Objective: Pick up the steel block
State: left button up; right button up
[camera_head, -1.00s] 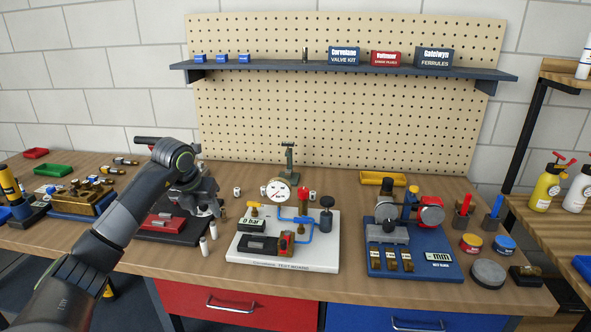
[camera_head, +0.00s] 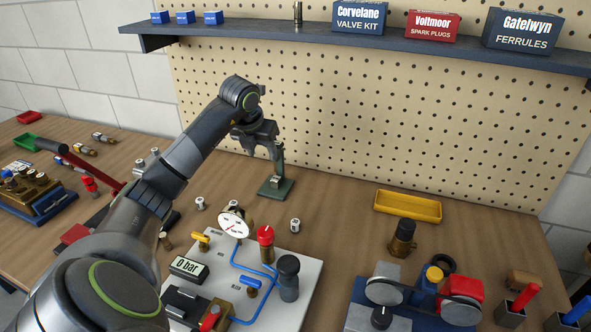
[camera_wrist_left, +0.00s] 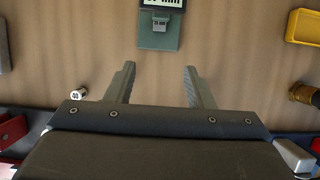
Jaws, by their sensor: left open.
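The small steel block (camera_wrist_left: 160,24) sits on the green base of a measuring stand (camera_wrist_left: 150,42) at the top of the left wrist view, just below a display reading mm. In the head view the green stand (camera_head: 275,189) is at the back of the bench, and the block (camera_head: 277,182) shows small on its base. My left gripper (camera_wrist_left: 160,72) is open and empty, its two fingers spread and pointing at the stand, apart from the block. In the head view my left gripper (camera_head: 262,135) is by the stand's upper part and partly hides it. My right gripper is out of view.
A white test board (camera_head: 300,258) with a gauge stands in front of the stand. A yellow tray (camera_head: 407,208) and a brass-and-black fitting (camera_head: 403,240) are to its right. Small white cylinders (camera_head: 295,225) stand nearby. The pegboard (camera_head: 380,130) rises behind.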

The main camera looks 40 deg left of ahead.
pick_arm(q)
jog(key=p, duration=0.2)
send_near(274, 181)
jog(key=x, duration=0.2)
jog(key=p+x, duration=0.1)
jog(key=shift+d+f, duration=0.15)
jog(key=shift+f, duration=0.3)
jog(key=shift+w+f, duration=0.1)
jog(key=shift+f, duration=0.2)
jog(key=shift+w+f+p, duration=0.25)
jog(key=shift+f+p, duration=0.1)
jog(key=shift+p, duration=0.05)
jog(key=shift+w+a+f+p, duration=0.25)
jog(key=shift+w+f, duration=0.1)
jog(key=shift+f, duration=0.25)
jog(key=shift+w+a+f+p, duration=0.2)
jog(key=shift+w+f, duration=0.1)
jog(key=shift+f, duration=0.3)
jog(key=shift+x, duration=0.8)
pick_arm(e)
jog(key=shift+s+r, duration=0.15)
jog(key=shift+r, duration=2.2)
